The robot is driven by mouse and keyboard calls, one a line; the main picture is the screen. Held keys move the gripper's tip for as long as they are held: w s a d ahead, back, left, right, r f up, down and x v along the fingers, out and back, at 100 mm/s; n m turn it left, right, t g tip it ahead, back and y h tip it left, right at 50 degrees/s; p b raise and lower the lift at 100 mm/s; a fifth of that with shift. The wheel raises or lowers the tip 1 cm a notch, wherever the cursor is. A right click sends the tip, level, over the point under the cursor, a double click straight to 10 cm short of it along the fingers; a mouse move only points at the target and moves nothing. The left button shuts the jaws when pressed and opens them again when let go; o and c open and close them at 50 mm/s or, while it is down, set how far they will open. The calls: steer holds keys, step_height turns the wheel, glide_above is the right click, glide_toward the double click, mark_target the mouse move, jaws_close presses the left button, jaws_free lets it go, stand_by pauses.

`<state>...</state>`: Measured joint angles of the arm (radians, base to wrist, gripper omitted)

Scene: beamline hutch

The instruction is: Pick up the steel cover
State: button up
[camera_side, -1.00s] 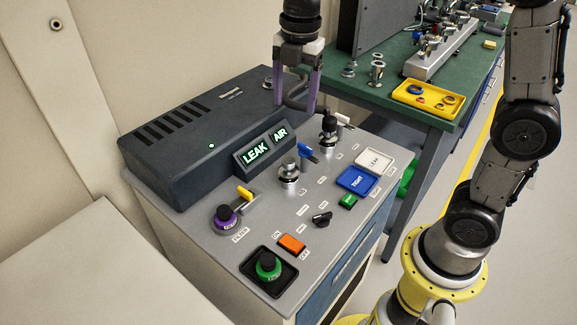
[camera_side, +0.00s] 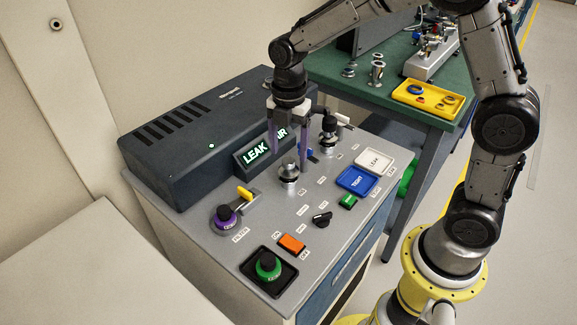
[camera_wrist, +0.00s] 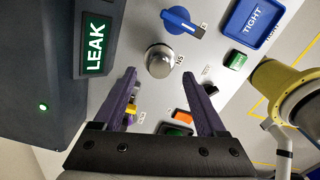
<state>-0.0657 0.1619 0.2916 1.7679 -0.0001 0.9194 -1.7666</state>
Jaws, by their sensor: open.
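The steel cover (camera_side: 289,176) is a small round, shiny cap on the grey panel top, right of the lit LEAK sign. It also shows in the wrist view (camera_wrist: 159,61), just beyond the fingertips and roughly centred between them. My gripper (camera_side: 290,162) is open, with purple fingers pointing down over the cover. In the wrist view my gripper (camera_wrist: 160,76) holds nothing between its fingers. In the side view the fingers partly hide the cover's surroundings; I cannot tell the exact height gap.
A blue lever (camera_wrist: 182,20) stands close beside the cover. A black-topped fitting (camera_side: 328,135) is behind it to the right. The dark console (camera_side: 200,135) rises on the left. A yellow lever (camera_side: 244,193), purple knob (camera_side: 225,217) and orange switch (camera_side: 291,243) are nearer the front.

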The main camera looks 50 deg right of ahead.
mark_target(289, 160)
steer(key=shift+f, duration=1.85)
jaws_close()
